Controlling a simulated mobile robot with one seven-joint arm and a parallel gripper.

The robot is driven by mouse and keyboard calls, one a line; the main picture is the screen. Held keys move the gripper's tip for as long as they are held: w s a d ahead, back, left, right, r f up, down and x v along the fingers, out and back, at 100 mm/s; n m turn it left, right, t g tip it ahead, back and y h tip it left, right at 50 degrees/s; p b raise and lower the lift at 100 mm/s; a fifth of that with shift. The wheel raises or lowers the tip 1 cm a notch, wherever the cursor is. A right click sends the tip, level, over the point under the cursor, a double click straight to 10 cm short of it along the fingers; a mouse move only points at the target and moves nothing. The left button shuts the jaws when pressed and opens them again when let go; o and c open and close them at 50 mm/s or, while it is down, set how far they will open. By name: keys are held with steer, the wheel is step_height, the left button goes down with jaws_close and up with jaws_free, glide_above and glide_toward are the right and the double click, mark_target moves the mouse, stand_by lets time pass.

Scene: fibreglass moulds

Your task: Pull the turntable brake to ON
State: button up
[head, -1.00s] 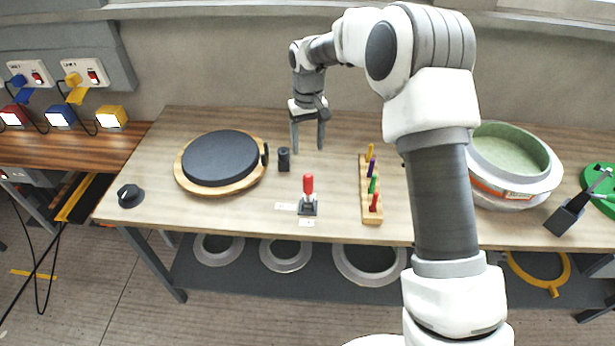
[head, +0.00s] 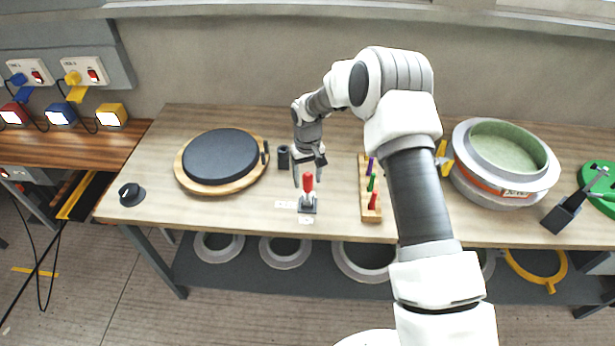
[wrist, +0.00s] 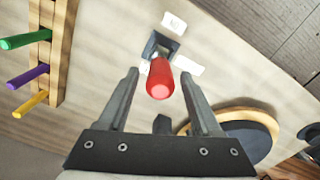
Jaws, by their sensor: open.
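The brake lever has a red handle (head: 308,182) on a small dark base (head: 307,206) near the table's front edge. In the wrist view the red handle (wrist: 160,80) points toward the camera, between my fingers. My gripper (head: 308,184) is open, with a finger on either side of the handle or just behind it; contact is not clear. Its fingers also show in the wrist view (wrist: 160,75). White labels lie beside the base (head: 286,204) and in front of it (head: 306,221). The round black turntable (head: 218,155) on its wooden base is to the left.
A wooden rack (head: 371,217) with coloured pegs stands right of the lever. A black cylinder (head: 283,158) is behind it to the left. A black knob (head: 130,194) sits at the left front corner. A green-lined mould (head: 505,165) stands right of my arm.

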steer(key=shift+c, duration=0.3)
jaws_close()
stand_by(1.1)
